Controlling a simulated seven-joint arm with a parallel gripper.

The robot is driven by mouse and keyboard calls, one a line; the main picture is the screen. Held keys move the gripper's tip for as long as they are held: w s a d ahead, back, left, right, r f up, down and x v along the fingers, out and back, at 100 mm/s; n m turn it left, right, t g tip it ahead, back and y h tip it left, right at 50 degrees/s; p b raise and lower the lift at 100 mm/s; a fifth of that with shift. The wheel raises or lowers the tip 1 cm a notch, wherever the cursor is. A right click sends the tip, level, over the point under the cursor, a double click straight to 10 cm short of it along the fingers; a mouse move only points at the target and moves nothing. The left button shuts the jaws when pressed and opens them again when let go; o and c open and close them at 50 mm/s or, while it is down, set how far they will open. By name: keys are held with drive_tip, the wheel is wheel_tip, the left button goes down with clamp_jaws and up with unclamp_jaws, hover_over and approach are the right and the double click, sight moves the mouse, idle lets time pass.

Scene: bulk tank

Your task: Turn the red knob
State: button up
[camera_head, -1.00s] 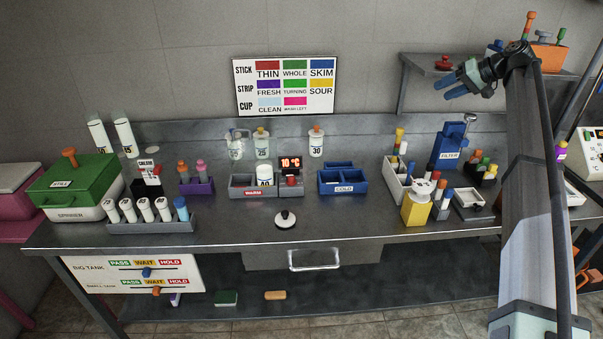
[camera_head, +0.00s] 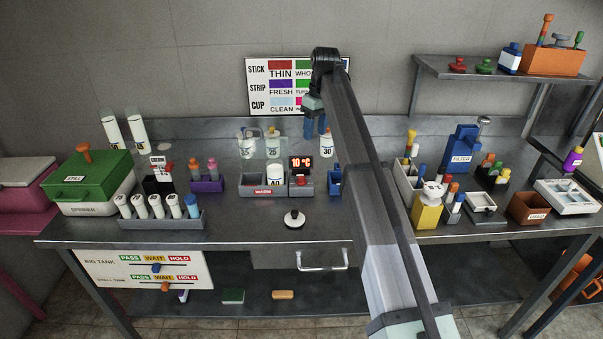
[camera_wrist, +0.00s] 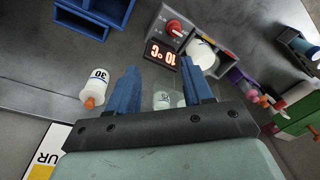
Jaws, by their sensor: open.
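A red knob (camera_wrist: 174,27) sits on a small grey unit with a lit display reading 10 °C (camera_wrist: 161,53), near the top of the wrist view. In the head view the unit (camera_head: 301,165) stands at the middle of the bench, and the knob (camera_head: 301,180) is small there. My gripper (camera_wrist: 160,76) is open and empty, with its two blue fingers apart. In the head view my gripper (camera_head: 316,126) hangs above the back of the bench, behind and above the unit. It is apart from the knob.
A white bottle marked 30 (camera_head: 327,146) stands close below my gripper. A blue box (camera_head: 335,184) is right of the unit, partly hidden by my arm. A white cup marked 40 (camera_head: 275,176) stands left of it. A red-topped item (camera_head: 458,64) is on the shelf.

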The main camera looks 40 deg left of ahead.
sight(301, 176)
drive_tip(key=shift+n+t+h, duration=0.3)
drive_tip(key=shift+n+h, duration=0.1)
drive_tip(key=shift+h, duration=0.1)
drive_tip(key=s+f, duration=0.1)
drive_tip(key=f, duration=0.4)
drive_tip(key=s+a+f, duration=0.1)
drive_tip(key=f, duration=0.4)
drive_tip(key=s+a+f, duration=0.1)
drive_tip(key=s+f, duration=0.1)
drive_tip(key=f, duration=0.3)
clamp_jaws()
